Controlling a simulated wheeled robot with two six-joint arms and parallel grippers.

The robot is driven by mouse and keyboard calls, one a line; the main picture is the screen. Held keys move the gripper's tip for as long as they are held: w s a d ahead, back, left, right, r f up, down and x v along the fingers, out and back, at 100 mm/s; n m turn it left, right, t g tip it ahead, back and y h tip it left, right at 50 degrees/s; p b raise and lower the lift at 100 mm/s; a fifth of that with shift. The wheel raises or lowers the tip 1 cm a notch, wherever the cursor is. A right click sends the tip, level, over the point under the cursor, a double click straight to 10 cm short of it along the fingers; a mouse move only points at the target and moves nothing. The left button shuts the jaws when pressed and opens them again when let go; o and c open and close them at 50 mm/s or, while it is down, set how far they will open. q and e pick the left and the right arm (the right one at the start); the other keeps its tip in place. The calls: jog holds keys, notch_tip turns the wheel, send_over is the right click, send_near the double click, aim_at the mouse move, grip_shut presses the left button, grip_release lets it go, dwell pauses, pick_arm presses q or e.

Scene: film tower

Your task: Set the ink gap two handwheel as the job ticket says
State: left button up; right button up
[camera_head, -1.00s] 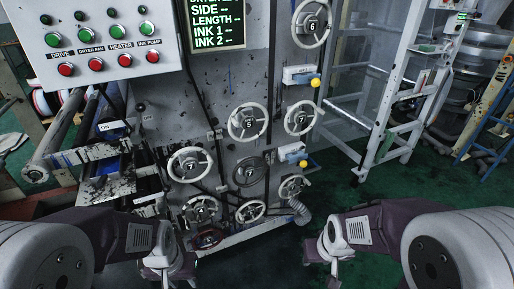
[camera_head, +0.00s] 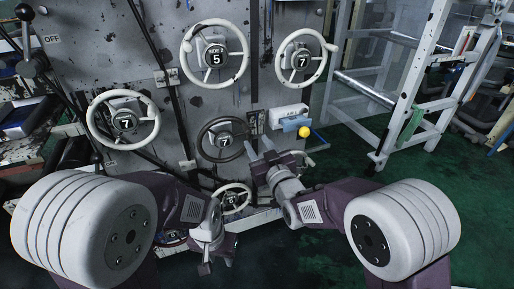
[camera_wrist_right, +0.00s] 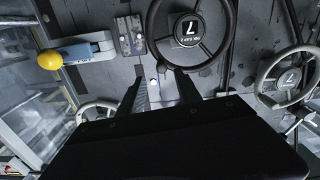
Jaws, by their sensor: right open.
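A dark-rimmed handwheel (camera_head: 222,140) on the grey machine panel shows a 7. It is near and upside down in the right wrist view (camera_wrist_right: 190,35); its small lettering is too small to read surely, so I cannot confirm it is ink gap two. My right gripper (camera_head: 259,147) is open and empty, just right of this wheel in the head view. In the right wrist view its fingers (camera_wrist_right: 160,90) are spread below the rim. My left gripper (camera_head: 206,262) hangs low at the front, away from the wheels; its jaw state is unclear. No job ticket is in view.
White handwheels surround the dark one: one showing 5 (camera_head: 215,57), one showing 7 (camera_head: 303,60), another 7 at left (camera_head: 123,123) and a lower one (camera_head: 235,198). A yellow knob on a blue holder (camera_head: 304,131) is close right of my right gripper.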

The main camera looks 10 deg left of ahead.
aim_at(249, 133)
jog(key=shift+p+x, duration=1.1)
jog(key=shift+x, duration=0.05)
jog(key=x, duration=0.3)
jog(key=b+x, duration=0.1)
jog(key=x, duration=0.2)
jog(key=shift+s+a+f+b, duration=0.1)
jog(key=shift+s+f+b, duration=0.1)
jog(key=shift+b, duration=0.1)
jog(key=shift+w+a+r, duration=0.1)
jog(key=shift+w+a, duration=0.15)
jog(key=shift+w, duration=0.15)
grip_shut()
